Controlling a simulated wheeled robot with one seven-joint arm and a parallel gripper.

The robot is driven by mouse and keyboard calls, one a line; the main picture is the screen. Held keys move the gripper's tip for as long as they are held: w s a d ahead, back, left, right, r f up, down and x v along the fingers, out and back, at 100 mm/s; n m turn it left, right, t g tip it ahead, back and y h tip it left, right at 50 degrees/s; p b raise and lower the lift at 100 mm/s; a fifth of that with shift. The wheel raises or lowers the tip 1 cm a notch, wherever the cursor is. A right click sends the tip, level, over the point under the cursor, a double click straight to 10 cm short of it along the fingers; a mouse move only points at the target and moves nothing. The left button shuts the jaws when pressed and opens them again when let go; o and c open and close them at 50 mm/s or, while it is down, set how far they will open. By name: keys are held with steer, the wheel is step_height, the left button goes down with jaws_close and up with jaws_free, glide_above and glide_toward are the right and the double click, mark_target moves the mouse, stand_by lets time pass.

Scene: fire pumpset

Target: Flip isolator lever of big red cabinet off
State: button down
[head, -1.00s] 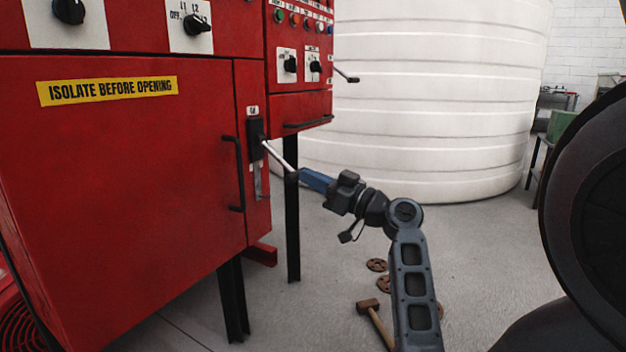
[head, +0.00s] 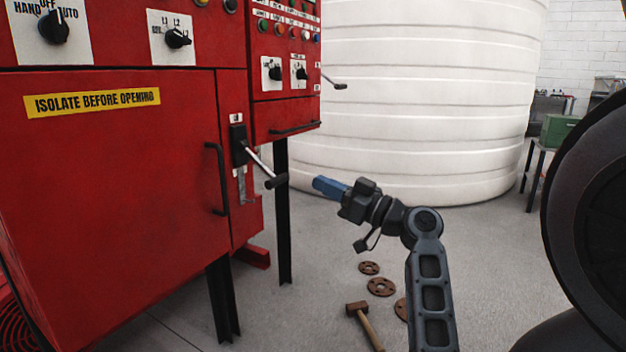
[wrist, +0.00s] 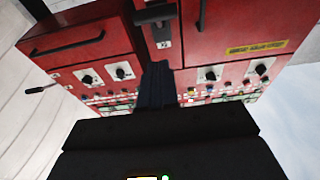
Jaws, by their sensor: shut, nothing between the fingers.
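The big red cabinet (head: 110,200) fills the left of the head view, with a yellow "ISOLATE BEFORE OPENING" label (head: 92,102) on its door. Its isolator lever (head: 258,165) is a silver rod with a dark knob, sticking out from a black mount on the narrow right strip and slanting down to the right. In the wrist view the lever's dark handle (wrist: 155,14) shows at the top, ahead of my fingers. My gripper (head: 318,185), with blue fingers, is shut and empty. It is to the right of the knob, apart from it, at about the same height in the picture.
A smaller red cabinet (head: 290,65) with its own lever (head: 335,84) adjoins on the right. A black door handle (head: 217,178) is left of the isolator. A white tank (head: 430,90) stands behind. A hammer (head: 364,322) and rusty flanges (head: 380,286) lie on the floor.

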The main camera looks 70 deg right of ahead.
steer(key=v, duration=0.4)
steer(key=shift+s+a, duration=0.1)
steer(key=shift+s, duration=0.25)
